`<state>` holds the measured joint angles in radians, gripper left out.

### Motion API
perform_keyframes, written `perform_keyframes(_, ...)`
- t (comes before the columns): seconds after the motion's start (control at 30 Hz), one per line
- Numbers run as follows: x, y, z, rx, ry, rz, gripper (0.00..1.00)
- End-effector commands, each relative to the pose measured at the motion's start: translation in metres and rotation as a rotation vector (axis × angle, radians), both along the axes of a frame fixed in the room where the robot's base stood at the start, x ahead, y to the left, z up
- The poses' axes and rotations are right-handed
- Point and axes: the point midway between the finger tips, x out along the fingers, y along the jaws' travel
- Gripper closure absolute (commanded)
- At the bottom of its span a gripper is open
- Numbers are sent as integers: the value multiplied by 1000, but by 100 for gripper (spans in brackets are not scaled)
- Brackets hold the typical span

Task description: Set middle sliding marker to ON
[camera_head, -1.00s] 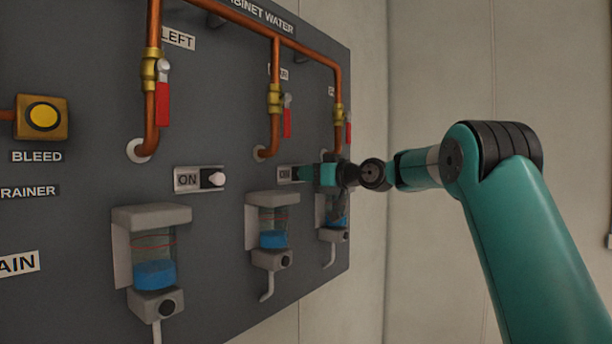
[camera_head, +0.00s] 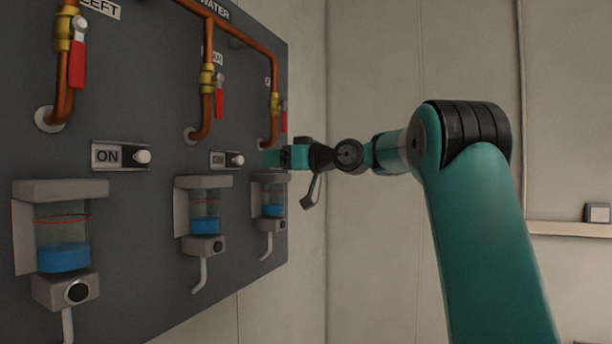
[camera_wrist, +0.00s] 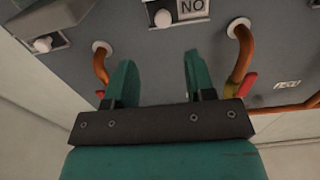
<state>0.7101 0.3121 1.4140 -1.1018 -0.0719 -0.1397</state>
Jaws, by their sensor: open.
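The middle sliding marker (camera_head: 227,160) is on the dark panel, below the middle copper pipe. Its white knob sits at the right of the slot and the ON label shows to its left. In the wrist view the middle marker (camera_wrist: 162,18) appears upside down, with the label clear beside the knob. My gripper (camera_head: 272,158) is to the right of the marker, apart from it. In the wrist view my gripper (camera_wrist: 159,62) has its two teal fingers apart with nothing between them.
The left marker (camera_head: 122,156) also shows ON. Red-handled valves (camera_head: 219,104) on copper pipes are above, and clear cups with blue liquid (camera_head: 205,226) hang below. A pale wall (camera_head: 375,60) stands to the right of the panel.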

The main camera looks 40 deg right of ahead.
Motion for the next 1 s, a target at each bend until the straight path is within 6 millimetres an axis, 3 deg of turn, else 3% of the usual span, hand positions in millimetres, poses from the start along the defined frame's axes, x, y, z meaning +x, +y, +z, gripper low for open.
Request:
perform_keyframes(0.2,-47,-21,-4,-2,-2,-7,50)
perform_keyframes(0.4,-68,-29,-1,-2,-1,-3,50)
perform_keyframes(1.0,-73,-30,1,0,0,-1,50)
